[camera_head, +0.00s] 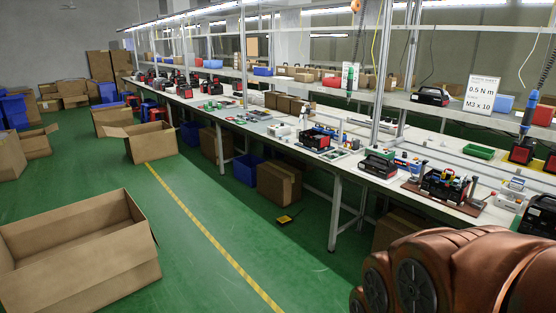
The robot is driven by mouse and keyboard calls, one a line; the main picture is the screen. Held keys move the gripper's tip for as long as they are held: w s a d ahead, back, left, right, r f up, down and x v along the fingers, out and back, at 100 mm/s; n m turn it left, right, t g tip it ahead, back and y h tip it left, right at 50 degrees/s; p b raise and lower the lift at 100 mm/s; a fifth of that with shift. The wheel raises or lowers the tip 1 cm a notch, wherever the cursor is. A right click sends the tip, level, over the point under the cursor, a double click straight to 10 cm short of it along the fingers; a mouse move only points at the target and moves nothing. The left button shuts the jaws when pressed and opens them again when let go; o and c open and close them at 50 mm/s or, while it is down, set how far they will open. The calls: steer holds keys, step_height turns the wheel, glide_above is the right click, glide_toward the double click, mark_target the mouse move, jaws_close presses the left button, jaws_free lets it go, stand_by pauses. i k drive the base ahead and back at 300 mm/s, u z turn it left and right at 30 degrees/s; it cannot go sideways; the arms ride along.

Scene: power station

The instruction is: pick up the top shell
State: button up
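I cannot tell for certain which thing is the top shell. A dark housing with a handle (379,163) sits on the long white workbench (350,165). An assembly with black sides and coloured parts inside (445,187) sits on a brown board to its right. Another dark housing (541,213) is at the right edge, partly cut off, and one more (430,96) is on the upper shelf. My copper-coloured arm fills the lower right corner and hides part of the bench front. My gripper is out of view.
A large open cardboard box (80,262) stands on the green floor at lower left. Closed boxes (279,182) and blue bins (248,168) are under the bench. A small yellow-black item (286,219) lies on the floor. The aisle along the yellow line (205,232) is clear.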

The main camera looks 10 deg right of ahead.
mark_target(375, 164)
steer(key=i, duration=0.6)
steer(key=z, duration=0.85)
steer(key=i, duration=1.95)
steer(key=u, duration=0.65)
steer(key=i, duration=0.9)
steer(key=u, duration=0.05)
